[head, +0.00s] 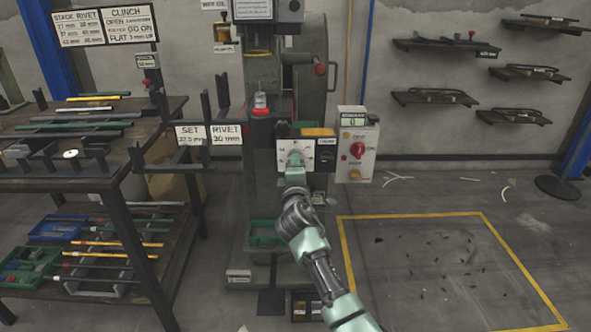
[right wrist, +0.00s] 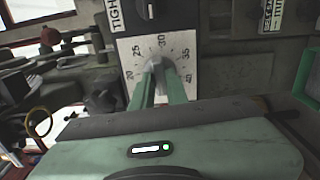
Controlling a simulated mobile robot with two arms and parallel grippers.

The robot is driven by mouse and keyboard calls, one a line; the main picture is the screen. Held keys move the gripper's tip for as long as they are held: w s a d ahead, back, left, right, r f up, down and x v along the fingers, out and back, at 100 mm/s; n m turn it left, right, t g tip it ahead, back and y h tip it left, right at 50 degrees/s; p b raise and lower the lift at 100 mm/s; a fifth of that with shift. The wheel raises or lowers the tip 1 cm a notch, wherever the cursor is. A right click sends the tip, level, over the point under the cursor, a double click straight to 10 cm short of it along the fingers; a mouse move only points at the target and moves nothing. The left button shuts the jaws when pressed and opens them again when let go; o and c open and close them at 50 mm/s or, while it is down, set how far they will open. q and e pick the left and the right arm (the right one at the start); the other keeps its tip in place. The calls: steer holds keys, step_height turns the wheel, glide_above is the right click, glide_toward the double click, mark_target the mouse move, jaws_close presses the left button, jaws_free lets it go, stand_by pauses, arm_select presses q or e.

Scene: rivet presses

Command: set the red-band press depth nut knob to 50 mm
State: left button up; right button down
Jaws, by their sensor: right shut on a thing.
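The press (head: 262,190) stands upright in the middle of the head view, with a red part (head: 261,105) on its front. A white dial plate (head: 308,155) sits on its front at working height. In the right wrist view the dial plate (right wrist: 128,52) shows marks 20, 25, 30, 35 and 40. A grey knob (right wrist: 154,65) sits at the dial's middle. My right gripper (head: 295,161) is shut on the knob, with its green fingers (right wrist: 160,88) on both sides. The knob's pointer is too unclear to read exactly. My left gripper is not in view.
A control box (head: 357,150) with a red switch is right of the dial. Signs reading SET 27.5 mm (head: 190,135) and RIVET 30 mm (head: 227,134) hang left. A loaded rack (head: 110,185) stands at left. The yellow-outlined floor area (head: 425,222) at right holds only small debris.

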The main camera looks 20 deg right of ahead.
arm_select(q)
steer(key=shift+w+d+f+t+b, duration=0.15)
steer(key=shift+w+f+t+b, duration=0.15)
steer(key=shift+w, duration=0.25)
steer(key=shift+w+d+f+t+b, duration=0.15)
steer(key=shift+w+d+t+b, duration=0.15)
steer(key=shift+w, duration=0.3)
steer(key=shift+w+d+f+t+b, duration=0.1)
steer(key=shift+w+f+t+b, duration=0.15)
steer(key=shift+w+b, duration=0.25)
arm_select(e)
steer(key=shift+m, duration=2.9)
steer(key=shift+f, duration=0.1)
steer(key=c, duration=1.4)
jaws_free()
steer(key=shift+s, duration=0.15)
